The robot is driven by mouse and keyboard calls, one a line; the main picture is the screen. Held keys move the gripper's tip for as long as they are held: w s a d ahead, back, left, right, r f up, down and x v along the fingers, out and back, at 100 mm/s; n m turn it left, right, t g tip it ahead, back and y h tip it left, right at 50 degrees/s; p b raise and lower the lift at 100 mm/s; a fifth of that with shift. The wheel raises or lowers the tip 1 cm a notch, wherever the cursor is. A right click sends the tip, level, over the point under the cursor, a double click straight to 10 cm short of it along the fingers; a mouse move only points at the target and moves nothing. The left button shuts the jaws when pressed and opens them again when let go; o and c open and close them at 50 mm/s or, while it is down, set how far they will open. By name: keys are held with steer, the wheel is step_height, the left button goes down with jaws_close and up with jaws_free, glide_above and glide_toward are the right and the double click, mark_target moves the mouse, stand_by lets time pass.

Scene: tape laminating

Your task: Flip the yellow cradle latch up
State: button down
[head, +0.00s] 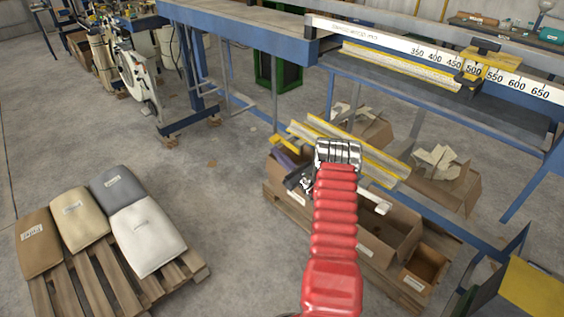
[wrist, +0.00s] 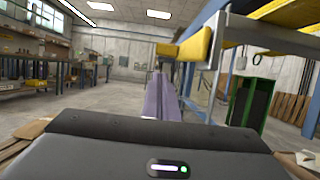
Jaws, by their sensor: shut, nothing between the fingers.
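The yellow cradle latch (wrist: 197,45) shows in the wrist view as a thick yellow block at upper right of centre, beside a grey metal post. In the head view a small yellow piece (head: 277,141), apparently this latch, sits at the left end of the long yellow-edged cradle (head: 350,148). My gripper (wrist: 158,76) shows as narrow purple fingers, shut and empty, below and left of the latch in the wrist view. In the head view its purple fingers (head: 281,152) point up-left, close by the yellow piece. I cannot tell whether they touch it.
Open cardboard boxes (head: 397,228) stand on a pallet under my arm. A blue-framed bench with a numbered scale (head: 435,58) runs along the upper right. A pallet (head: 95,275) with several sacks lies at lower left. The floor (head: 225,135) between is clear.

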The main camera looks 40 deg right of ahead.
mark_target(278, 140)
step_height(278, 140, up, 2)
steer(key=shift+s+r, duration=0.1)
stand_by(0.6)
steer(key=shift+r, duration=0.45)
stand_by(0.3)
steer(key=shift+r, duration=1.95)
